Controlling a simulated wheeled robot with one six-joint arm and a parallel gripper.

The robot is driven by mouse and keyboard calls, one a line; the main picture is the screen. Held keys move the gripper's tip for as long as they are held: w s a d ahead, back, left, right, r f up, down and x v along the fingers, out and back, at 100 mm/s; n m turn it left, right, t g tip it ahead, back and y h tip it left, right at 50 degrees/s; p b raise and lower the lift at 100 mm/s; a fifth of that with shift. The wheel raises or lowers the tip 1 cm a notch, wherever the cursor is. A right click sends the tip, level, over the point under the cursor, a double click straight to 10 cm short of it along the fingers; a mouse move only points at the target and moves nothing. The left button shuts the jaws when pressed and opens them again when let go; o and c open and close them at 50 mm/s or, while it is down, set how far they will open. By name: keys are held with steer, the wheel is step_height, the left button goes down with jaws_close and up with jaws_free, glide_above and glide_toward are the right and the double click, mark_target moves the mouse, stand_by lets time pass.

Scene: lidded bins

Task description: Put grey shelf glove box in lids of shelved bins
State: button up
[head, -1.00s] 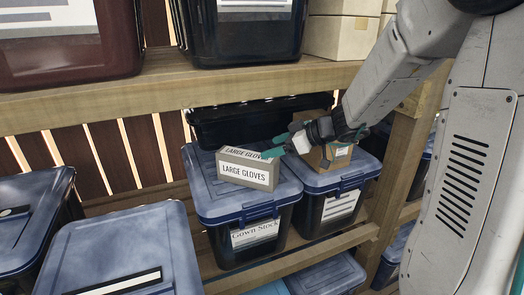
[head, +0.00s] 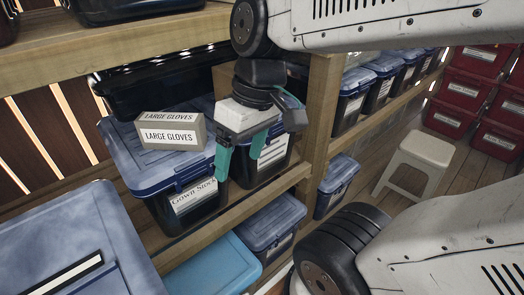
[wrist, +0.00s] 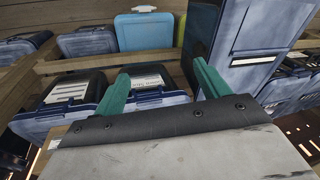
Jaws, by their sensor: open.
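The grey glove box (head: 172,131), labelled LARGE GLOVES, sits upright on the blue lid (head: 122,160) of the Gown Stock bin (head: 188,205) on the middle shelf. My gripper (head: 240,162) is open and empty, its teal fingers pointing down. It is to the right of the glove box and apart from it, in front of the neighbouring lidded bin (head: 271,158), much of which it hides. In the wrist view both teal fingers (wrist: 163,88) stand wide apart with nothing between them. I cannot make out the glove box there.
A wooden post (head: 318,115) stands right of the bins. The upper shelf edge (head: 120,42) runs above them. A blue-lidded bin (head: 272,218) and a light-blue case (head: 212,270) are below. A white stool (head: 418,160) stands on the floor at right.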

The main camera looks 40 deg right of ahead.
steer(key=s+d+m+h, duration=0.2)
steer(key=s+d, duration=0.1)
steer(key=shift+s+d+r+m, duration=0.1)
steer(key=shift+s+m, duration=0.15)
steer(key=shift+m, duration=0.05)
